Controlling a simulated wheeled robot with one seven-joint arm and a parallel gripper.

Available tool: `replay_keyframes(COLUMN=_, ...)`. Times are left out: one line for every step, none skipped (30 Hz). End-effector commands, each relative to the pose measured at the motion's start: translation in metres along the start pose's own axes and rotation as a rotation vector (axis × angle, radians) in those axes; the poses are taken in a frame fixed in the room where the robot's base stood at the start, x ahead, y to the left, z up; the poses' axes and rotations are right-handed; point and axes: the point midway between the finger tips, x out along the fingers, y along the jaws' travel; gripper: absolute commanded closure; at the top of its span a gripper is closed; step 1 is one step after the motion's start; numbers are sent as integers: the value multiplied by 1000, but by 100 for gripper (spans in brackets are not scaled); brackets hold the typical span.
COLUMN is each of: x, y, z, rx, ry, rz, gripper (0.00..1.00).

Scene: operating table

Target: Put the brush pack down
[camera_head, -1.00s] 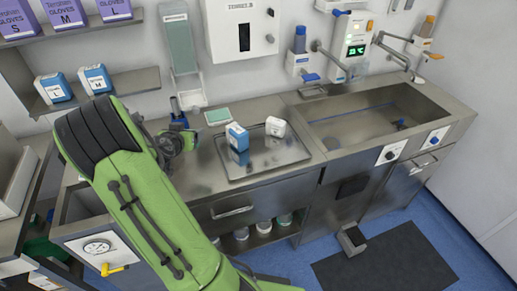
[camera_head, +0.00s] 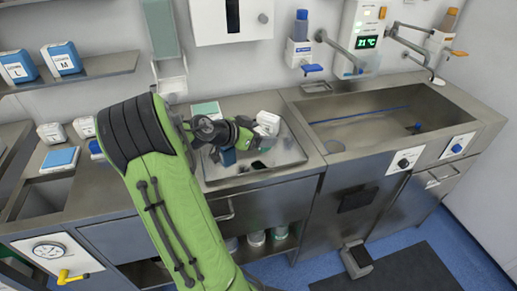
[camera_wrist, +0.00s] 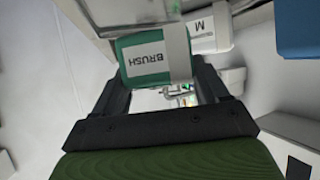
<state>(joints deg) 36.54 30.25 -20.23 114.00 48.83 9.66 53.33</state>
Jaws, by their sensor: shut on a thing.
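The brush pack (camera_wrist: 155,62) is a green box with a white label reading BRUSH. In the wrist view it sits between the two fingers of my gripper (camera_wrist: 158,85), which is shut on it. In the head view my gripper (camera_head: 246,138) is over the metal tray (camera_head: 289,158) on the counter; the held pack is hard to make out there. A white box (camera_head: 268,121) stands on the tray close beyond my gripper. A blue box (camera_head: 228,157) is on the tray below my wrist, partly hidden.
A pale green flat pack (camera_head: 206,109) lies on the counter behind my wrist. The sink (camera_head: 375,122) is right of the tray. Several boxes, including a blue-topped one (camera_head: 60,158), stand at the left.

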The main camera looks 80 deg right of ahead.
Motion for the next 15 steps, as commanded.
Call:
replay_keyframes(x=4, y=0, z=6, rx=-2, ry=0, rz=2, gripper=56)
replay_keyframes(x=5, y=0, z=9, rx=-1, ry=1, rz=1, gripper=56)
replay_keyframes(x=8, y=0, z=14, rx=-2, ry=0, rz=1, gripper=56)
replay_keyframes(x=10, y=0, z=19, rx=-2, ry=0, rz=1, gripper=56)
replay_keyframes(x=13, y=0, z=24, rx=-2, ry=0, rz=2, gripper=56)
replay_keyframes(x=17, y=0, z=31, rx=-3, ry=0, rz=2, gripper=56)
replay_keyframes(x=20, y=0, z=35, rx=-2, ry=0, rz=1, gripper=56)
replay_keyframes(x=21, y=1, z=38, rx=-2, ry=0, rz=1, gripper=56)
replay_keyframes(x=22, y=0, z=39, rx=-1, ry=0, rz=1, gripper=56)
replay_keyframes(x=21, y=0, z=39, rx=0, ry=0, rz=0, gripper=56)
replay_keyframes(x=21, y=0, z=38, rx=0, ry=0, rz=-1, gripper=56)
replay_keyframes(x=21, y=0, z=38, rx=0, ry=0, rz=-1, gripper=56)
replay_keyframes(x=21, y=0, z=38, rx=0, ry=0, rz=-1, gripper=56)
replay_keyframes(x=20, y=0, z=38, rx=0, ry=0, rz=-1, gripper=56)
replay_keyframes(x=21, y=0, z=38, rx=0, ry=0, rz=-1, gripper=56)
